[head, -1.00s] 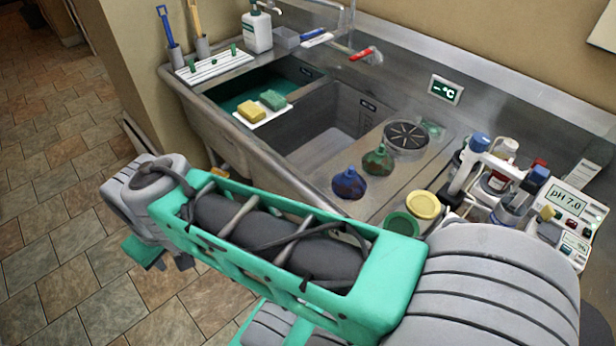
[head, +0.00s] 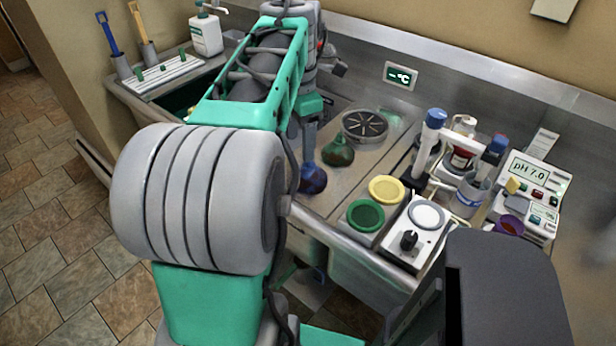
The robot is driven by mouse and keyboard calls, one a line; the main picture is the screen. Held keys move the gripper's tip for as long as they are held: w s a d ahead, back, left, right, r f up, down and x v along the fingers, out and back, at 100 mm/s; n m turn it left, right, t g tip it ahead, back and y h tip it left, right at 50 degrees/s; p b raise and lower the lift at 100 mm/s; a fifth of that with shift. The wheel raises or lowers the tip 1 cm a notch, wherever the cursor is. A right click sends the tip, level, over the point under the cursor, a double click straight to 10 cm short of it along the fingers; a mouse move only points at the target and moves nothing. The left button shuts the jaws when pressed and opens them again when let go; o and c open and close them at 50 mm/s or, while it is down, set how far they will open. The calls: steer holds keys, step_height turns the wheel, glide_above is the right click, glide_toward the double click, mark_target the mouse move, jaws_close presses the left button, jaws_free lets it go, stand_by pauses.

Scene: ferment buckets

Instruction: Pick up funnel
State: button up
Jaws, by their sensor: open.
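A blue funnel (head: 313,180) stands on the steel drainboard, partly hidden behind my arm. A green funnel (head: 338,152) stands just behind it and to the right, in plain view. My gripper (head: 308,140) hangs down from the end of my arm, over or just behind the blue funnel. It is open. My arm hides much of it, and I cannot tell whether it touches the blue funnel.
A round drain grate (head: 365,125) lies behind the funnels. A yellow lid (head: 386,188), a green lid (head: 365,214), a white stirrer (head: 418,230), bottles and a pH meter (head: 526,185) crowd the right. A soap bottle (head: 206,36) stands back left.

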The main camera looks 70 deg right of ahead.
mark_target(309, 165)
steer(key=f, duration=0.2)
steer(key=s+f, duration=0.1)
steer(key=f, duration=0.1)
steer(key=s+f, duration=0.1)
steer(key=f, duration=0.1)
steer(key=shift+d+f, duration=0.15)
steer(key=shift+f, duration=0.7)
steer(key=shift+c, duration=0.2)
jaws_close()
